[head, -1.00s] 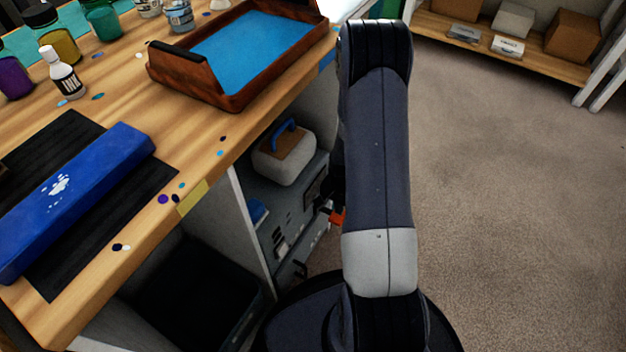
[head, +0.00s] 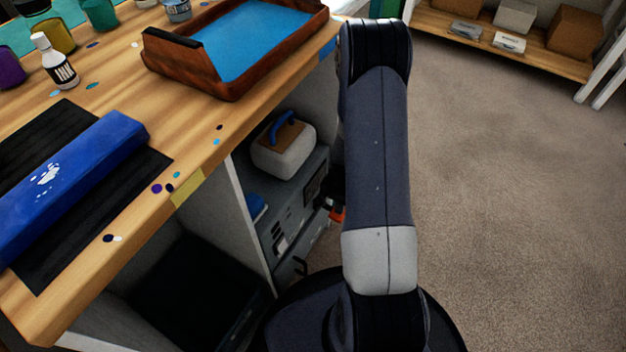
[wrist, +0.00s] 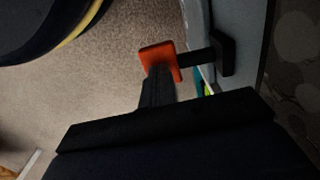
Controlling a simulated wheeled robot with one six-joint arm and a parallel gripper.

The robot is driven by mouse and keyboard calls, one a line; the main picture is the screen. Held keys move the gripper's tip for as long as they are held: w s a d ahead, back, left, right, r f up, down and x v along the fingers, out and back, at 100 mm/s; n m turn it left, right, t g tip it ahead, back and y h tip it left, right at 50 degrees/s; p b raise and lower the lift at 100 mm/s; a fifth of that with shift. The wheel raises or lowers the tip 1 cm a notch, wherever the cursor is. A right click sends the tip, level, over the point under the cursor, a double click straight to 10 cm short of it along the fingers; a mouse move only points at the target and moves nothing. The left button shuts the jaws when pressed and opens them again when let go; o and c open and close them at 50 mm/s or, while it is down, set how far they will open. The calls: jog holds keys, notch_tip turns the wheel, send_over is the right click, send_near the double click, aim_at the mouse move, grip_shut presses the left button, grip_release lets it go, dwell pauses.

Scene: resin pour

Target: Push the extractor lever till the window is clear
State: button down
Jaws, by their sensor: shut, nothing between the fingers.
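The extractor lever shows in the wrist view as an orange-red knob (wrist: 158,60) on a dark stem from a black mount on a grey panel (wrist: 238,45). My gripper (wrist: 158,82) is shut and empty, its dark fingertips at the knob's near edge; I cannot tell whether they touch. In the head view the orange knob (head: 337,215) peeks out left of my arm, which hides most of my gripper. The grey extractor unit (head: 290,215) stands under the bench. A small dark framed panel (head: 315,186) on its face may be the window; I cannot tell whether it is clear.
The wooden bench (head: 215,135) overhangs the unit, with a blue-filled wooden tray (head: 190,75), an ink bottle (head: 58,62) and a long blue block (head: 75,175) on top. A white box with a blue handle (head: 283,150) sits on the unit. Carpet at right is free.

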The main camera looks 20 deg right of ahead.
jog(key=shift+f+b, duration=0.7)
jog(key=shift+f, duration=0.3)
jog(key=shift+r+p, duration=1.55)
jog(key=shift+r, duration=0.6)
jog(key=r+p, duration=0.1)
jog(key=s+d+r+p, duration=0.1)
jog(key=r, duration=0.1)
jog(key=s+d+r+p, duration=0.1)
jog(key=r, duration=0.1)
jog(key=shift+s, duration=0.15)
jog(key=shift+a+f, duration=0.1)
jog(key=shift+f, duration=0.1)
